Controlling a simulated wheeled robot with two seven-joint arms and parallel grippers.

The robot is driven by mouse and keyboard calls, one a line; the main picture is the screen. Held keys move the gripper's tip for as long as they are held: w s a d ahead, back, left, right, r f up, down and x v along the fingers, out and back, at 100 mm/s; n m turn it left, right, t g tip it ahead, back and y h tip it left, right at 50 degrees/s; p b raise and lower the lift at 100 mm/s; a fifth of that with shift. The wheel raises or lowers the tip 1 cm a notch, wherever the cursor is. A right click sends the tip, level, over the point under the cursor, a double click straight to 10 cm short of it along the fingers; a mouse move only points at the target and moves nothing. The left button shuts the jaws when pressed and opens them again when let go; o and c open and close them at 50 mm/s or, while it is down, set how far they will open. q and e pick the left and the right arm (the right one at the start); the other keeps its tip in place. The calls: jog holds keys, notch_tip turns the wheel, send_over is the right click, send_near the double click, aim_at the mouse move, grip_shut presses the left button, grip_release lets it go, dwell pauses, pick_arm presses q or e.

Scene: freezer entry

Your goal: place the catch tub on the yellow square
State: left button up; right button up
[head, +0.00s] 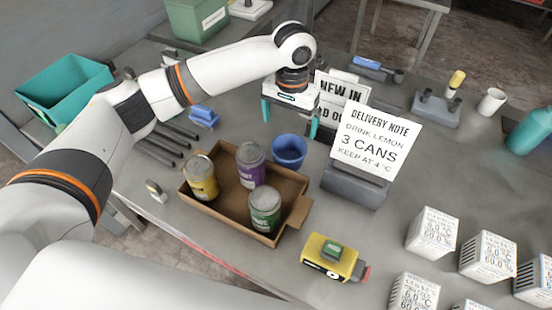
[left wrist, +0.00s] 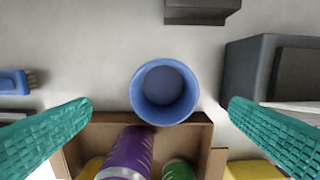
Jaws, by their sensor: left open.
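A blue round tub (head: 289,150), likely the catch tub, stands upright on the grey table just behind the cardboard box (head: 222,214). In the left wrist view the tub (left wrist: 164,91) shows from above, its inside empty, close to the box's edge. My left gripper (head: 290,120) is open and empty above the tub, pointing down. In the left wrist view its teal fingers (left wrist: 160,106) stand wide apart on either side of the tub, not touching it. I see no yellow square on the table. My right gripper is not in view.
The box holds yellow, purple and green cans. A delivery note on a dark stand (head: 353,185) is close right of the tub. A yellow device (head: 331,257) lies in front. White printed cubes (head: 433,232) fill the right front. A blue brush (head: 203,116) lies left.

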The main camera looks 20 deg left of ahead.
pick_arm(q)
jog(key=p, duration=0.1)
send_near(289, 153)
jog(key=shift+s+f, duration=0.5)
jog(key=shift+s, duration=0.3)
jog(key=shift+s+f+p, duration=0.1)
jog(key=shift+f+p, duration=0.25)
jog(key=shift+f, duration=0.2)
jog(key=f, duration=0.1)
jog(key=f+p, duration=0.1)
jog(key=f, duration=0.2)
jog(key=shift+s+d+f, duration=0.15)
jog(key=shift+s+d, duration=0.1)
jog(key=shift+f, duration=0.3)
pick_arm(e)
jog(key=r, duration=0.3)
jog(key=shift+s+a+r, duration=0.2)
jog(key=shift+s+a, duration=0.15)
pick_arm(q)
jog(key=shift+c, duration=0.8)
jog(key=c, duration=0.9)
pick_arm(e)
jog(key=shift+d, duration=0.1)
